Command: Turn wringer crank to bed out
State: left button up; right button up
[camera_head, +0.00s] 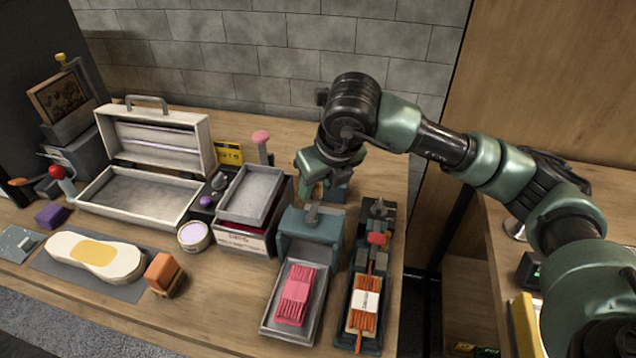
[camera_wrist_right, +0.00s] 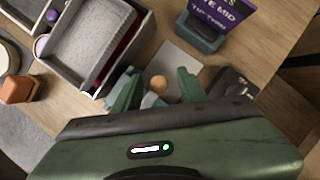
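A teal housing (camera_head: 309,232), which seems to be the wringer, stands right of the middle of the bench. A grey tray-like bed (camera_head: 270,322) extends from its front and holds a pink ribbed pad (camera_head: 295,296). My right gripper (camera_head: 322,190) points down just behind the housing. In the right wrist view, its two green fingers (camera_wrist_right: 158,92) are apart, with a round tan knob (camera_wrist_right: 158,84), likely the crank's, between them. I see gaps beside the knob; contact cannot be told. The crank arm is mostly hidden. My left gripper is not in view.
A stacked grey tray (camera_head: 250,193) stands left of the housing. A dark rack with an orange-bristled brush (camera_head: 363,305) stands close on the right. A teal stand with a purple sign (camera_wrist_right: 222,18) is beyond the fingers.

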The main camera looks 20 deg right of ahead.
jog(key=b+v, duration=0.1)
jog(key=v, duration=0.6)
jog(key=shift+r, duration=0.4)
jog(key=shift+s, duration=0.15)
